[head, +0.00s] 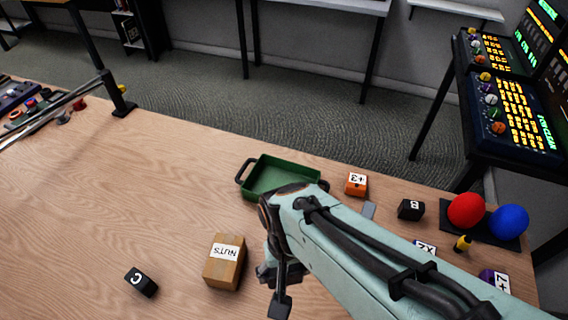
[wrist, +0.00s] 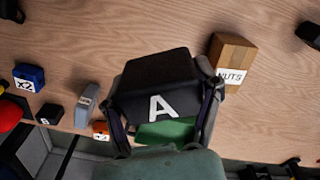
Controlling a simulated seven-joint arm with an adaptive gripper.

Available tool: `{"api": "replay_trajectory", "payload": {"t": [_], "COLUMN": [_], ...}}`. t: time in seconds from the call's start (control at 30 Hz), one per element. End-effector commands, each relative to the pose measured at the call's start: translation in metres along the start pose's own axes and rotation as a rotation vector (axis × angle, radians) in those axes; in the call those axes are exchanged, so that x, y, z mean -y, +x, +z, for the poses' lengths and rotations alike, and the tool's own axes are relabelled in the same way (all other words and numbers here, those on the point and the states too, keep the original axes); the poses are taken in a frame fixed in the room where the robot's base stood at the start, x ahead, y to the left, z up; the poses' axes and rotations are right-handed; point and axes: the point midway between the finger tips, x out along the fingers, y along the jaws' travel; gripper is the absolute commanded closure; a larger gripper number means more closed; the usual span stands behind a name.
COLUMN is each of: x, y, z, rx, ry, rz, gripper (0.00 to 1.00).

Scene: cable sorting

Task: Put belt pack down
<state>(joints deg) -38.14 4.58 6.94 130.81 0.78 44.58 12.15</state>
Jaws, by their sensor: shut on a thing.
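A black belt pack marked A (wrist: 158,88) fills the middle of the wrist view, its lettered face turned to the camera. My gripper (wrist: 165,95) is shut on it, with one finger at each side. In the head view my gripper (head: 274,284) is over the front part of the table, right of the NUTS box, and my arm mostly hides the pack there. A black block marked C (head: 141,282) lies at the front left. A black block marked B (head: 411,209) lies at the right.
The cardboard NUTS box (head: 225,262) stands close to my gripper. A green tray (head: 250,178) lies behind it. An orange block (head: 356,184), a red ball (head: 466,210) and a blue ball (head: 509,222) are at the right. The wooden table (head: 130,200) is clear at left centre.

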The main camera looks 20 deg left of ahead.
Motion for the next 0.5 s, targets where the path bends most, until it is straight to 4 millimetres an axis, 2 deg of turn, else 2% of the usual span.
{"api": "replay_trajectory", "payload": {"t": [0.03, 0.1, 0.27, 0.37, 0.5], "x": [0.019, 0.036, 0.057, 0.065, 0.081], "y": [-0.006, -0.011, -0.014, -0.007, 0.011], "z": [0.002, 0.006, 0.009, -0.002, -0.036], "rx": [-0.003, -0.001, 0.001, 0.004, 0.004], "ry": [-0.070, -0.138, -0.214, -0.224, -0.223], "rz": [-0.001, 0.000, 0.000, 0.000, 0.000], "gripper": [0.76, 0.76, 0.76, 0.76, 0.76]}}
